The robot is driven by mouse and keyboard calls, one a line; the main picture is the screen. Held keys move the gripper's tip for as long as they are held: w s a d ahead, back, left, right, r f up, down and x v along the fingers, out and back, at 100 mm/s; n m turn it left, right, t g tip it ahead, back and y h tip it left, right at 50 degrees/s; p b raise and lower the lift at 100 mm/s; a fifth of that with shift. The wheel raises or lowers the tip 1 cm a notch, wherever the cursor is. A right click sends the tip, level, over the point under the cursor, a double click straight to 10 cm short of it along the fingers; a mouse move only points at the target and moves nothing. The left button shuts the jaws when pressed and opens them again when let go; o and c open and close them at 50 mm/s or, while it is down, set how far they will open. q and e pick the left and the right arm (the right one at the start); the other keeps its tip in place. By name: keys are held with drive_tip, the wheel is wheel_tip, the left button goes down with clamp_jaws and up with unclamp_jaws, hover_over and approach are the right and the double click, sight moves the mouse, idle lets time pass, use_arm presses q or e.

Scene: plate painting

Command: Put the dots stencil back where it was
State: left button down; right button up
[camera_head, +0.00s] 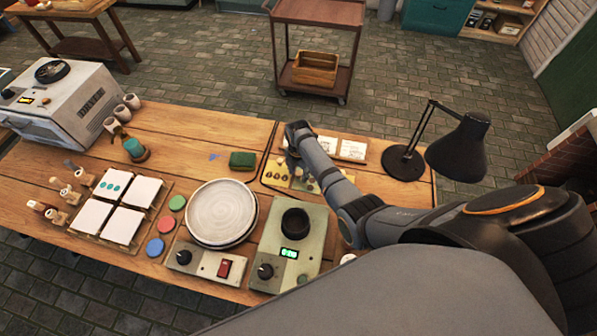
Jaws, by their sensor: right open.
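My right arm reaches in from the right. Its gripper (291,156) is at the far end, small and partly hidden by its own wrist, over the left part of a row of white cards at the back of the table. Two white cards, the middle one (326,147) and the right one (352,150), show beside the arm with faint marks. I cannot tell which card is the dots stencil; it may be under the gripper. A white tile (113,186) at the left bears teal dots. My left gripper is out of view.
A white plate (221,212) lies on a turntable unit. A green box with a dial (290,254) stands beside it. A black lamp (460,150) stands right of the cards. A yellowish board (279,180) with spots lies in front of them. A green sponge (242,160) is nearby.

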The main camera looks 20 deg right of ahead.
wheel_tip(320, 180, up, 12)
drive_tip(key=shift+r, duration=0.15)
idle(0.6)
